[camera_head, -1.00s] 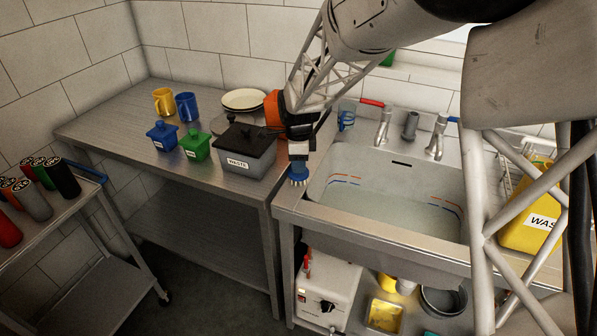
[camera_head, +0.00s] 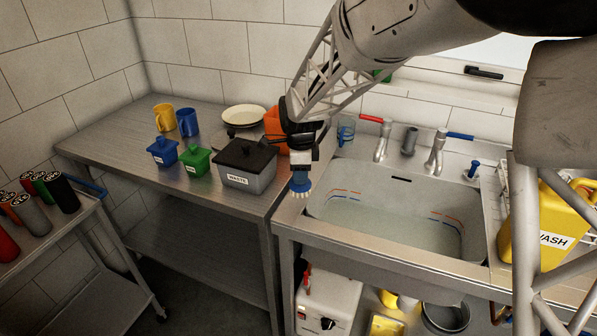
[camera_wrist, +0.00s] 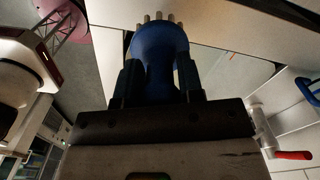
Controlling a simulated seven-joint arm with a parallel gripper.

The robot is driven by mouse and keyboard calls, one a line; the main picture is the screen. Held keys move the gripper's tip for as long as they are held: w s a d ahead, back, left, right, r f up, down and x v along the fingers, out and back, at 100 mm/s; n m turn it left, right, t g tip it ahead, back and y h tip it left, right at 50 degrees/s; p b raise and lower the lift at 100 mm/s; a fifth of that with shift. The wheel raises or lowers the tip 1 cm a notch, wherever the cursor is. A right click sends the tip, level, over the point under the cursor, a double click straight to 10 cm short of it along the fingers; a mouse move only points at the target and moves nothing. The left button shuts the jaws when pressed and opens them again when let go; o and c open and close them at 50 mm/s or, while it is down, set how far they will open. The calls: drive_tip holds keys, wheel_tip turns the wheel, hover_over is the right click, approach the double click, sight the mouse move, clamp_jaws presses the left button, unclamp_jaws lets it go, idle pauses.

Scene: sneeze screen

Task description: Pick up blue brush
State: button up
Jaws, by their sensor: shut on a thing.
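The blue brush (camera_head: 300,184) is held in my gripper (camera_head: 300,172), with its pale bristles pointing down. It hangs above the front left rim of the sink, beside the right end of the steel table. In the wrist view the blue brush (camera_wrist: 160,52) sits between the two dark fingers of my gripper (camera_wrist: 160,82), which are shut on it. Its bristles show at the top of that view. The part of the brush inside the jaws is hidden.
The water-filled sink (camera_head: 345,245) is to the right, with red and blue taps behind it. A grey waste box (camera_head: 238,180), an orange container (camera_head: 272,128) and small blue and green bins stand to the left. A yellow jug (camera_head: 545,225) stands at the right.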

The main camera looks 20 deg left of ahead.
drive_tip(key=s+d+r, duration=0.1)
drive_tip(key=s+d, duration=0.7)
drive_tip(key=s, duration=0.3)
drive_tip(key=shift+r, duration=0.15)
drive_tip(key=shift+w+d, duration=0.1)
drive_tip(key=shift+w, duration=0.05)
idle(0.5)
drive_tip(key=w+d, duration=0.5)
drive_tip(key=w, duration=0.5)
drive_tip(key=w+d+r, duration=0.1)
drive_tip(key=w+d, duration=0.5)
drive_tip(key=w, duration=0.3)
drive_tip(key=shift+w+r, duration=0.25)
drive_tip(key=shift+w, duration=0.1)
drive_tip(key=shift+f, duration=0.15)
drive_tip(key=shift+f, duration=12.85)
